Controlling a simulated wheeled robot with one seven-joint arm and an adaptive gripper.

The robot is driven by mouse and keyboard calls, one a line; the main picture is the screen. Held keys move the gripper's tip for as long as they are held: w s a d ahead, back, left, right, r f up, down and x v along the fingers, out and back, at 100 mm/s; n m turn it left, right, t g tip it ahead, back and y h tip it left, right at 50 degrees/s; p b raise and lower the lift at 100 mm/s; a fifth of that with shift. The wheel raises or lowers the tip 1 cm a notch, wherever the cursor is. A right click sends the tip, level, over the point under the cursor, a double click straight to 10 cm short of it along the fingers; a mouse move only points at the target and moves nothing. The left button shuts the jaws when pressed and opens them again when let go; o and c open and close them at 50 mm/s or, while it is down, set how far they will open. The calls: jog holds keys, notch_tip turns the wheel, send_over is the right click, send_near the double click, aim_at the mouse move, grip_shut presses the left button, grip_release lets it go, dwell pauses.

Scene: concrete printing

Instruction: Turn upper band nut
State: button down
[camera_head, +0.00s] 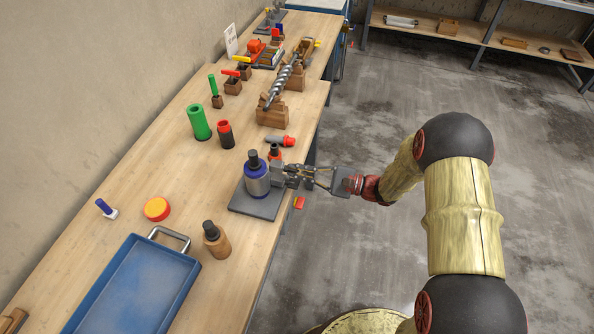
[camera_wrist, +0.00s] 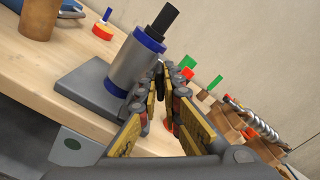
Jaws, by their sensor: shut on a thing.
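A grey cylinder (camera_head: 256,181) with a blue upper band, a blue lower band and a black top piece stands upright on a dark grey plate (camera_head: 243,206). In the wrist view the upper blue band (camera_wrist: 149,40) and lower blue band (camera_wrist: 115,88) show on the cylinder (camera_wrist: 131,64). My gripper (camera_head: 278,172) reaches in from the right, its fingertips (camera_wrist: 161,73) at the cylinder's side near the upper band. The fingers are closed together there on the upper band nut, which is hidden between them.
A red-and-black tool (camera_head: 281,141) and a small orange-and-black item (camera_head: 275,153) lie close behind the cylinder. A wooden piece with a black top (camera_head: 216,240) and a blue tray (camera_head: 137,285) are in front. Free tabletop lies to the left.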

jog(key=shift+n+b, duration=0.3)
jog(key=n+b, duration=0.4)
jog(key=shift+f+b, duration=0.2)
jog(key=shift+b, duration=0.1)
jog(key=n+b, duration=0.4)
jog(key=shift+n+b, duration=0.6)
jog(key=shift+b, duration=0.2)
jog(key=shift+r+n, duration=0.15)
jog(key=shift+n, duration=0.15)
jog(key=c, duration=2)
grip_release()
